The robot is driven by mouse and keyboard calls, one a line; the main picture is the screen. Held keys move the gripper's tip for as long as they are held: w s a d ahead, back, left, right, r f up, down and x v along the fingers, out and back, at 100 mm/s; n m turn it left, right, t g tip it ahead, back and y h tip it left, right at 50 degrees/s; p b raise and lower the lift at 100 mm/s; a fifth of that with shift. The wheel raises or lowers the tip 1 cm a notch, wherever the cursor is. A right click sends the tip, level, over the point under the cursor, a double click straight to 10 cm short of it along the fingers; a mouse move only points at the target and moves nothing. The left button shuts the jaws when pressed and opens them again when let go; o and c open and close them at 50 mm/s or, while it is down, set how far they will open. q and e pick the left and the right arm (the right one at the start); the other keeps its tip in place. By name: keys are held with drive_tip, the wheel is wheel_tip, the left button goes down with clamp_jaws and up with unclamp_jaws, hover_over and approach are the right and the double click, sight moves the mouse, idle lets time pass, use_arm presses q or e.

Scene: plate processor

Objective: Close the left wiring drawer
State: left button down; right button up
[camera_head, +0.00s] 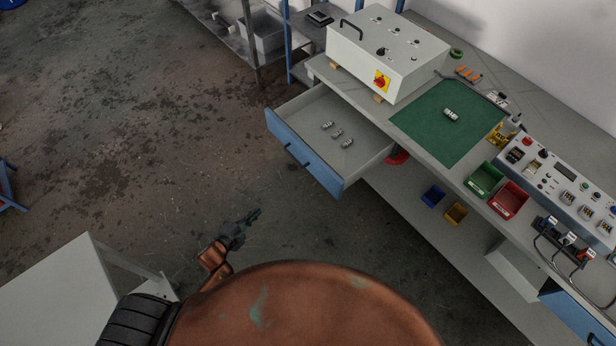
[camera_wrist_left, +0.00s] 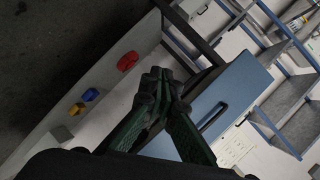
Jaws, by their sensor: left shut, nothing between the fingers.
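The left wiring drawer (camera_head: 362,155) is pulled out from the workbench, with a blue front (camera_head: 306,157) and a black handle. Several small metal parts (camera_head: 337,133) lie inside it. My left gripper (camera_head: 255,214) is shut and empty, in the air over the floor, apart from the drawer front and below it in the head view. In the left wrist view the shut fingers (camera_wrist_left: 158,77) show in the middle, and the blue drawer front (camera_wrist_left: 235,85) with its handle (camera_wrist_left: 213,115) is behind and right of them. My right gripper is not in view.
The workbench carries a grey control box (camera_head: 375,55), a green mat (camera_head: 440,125) and a switch panel (camera_head: 570,185). Another blue drawer front (camera_head: 575,318) is at the lower right. A pale table (camera_head: 60,295) stands at the lower left. The floor (camera_head: 130,110) left of the drawer is clear.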

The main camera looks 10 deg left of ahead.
use_arm(q)
drive_tip(key=w+d+r+m+t+h+b, duration=0.1)
drive_tip(key=w+d+r+m+h+b, duration=0.3)
drive_tip(key=d+r+m, duration=0.45)
drive_tip(key=m+h, duration=0.1)
drive_tip(key=h, duration=0.2)
approach(314, 169)
drive_tip(key=b+x, duration=0.2)
drive_tip(key=x, duration=0.4)
drive_tip(key=shift+w+d, duration=0.25)
drive_tip(key=shift+w, duration=0.05)
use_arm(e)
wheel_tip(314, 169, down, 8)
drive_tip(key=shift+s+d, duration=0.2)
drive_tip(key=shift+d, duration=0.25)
use_arm(q)
drive_tip(key=shift+r, duration=0.1)
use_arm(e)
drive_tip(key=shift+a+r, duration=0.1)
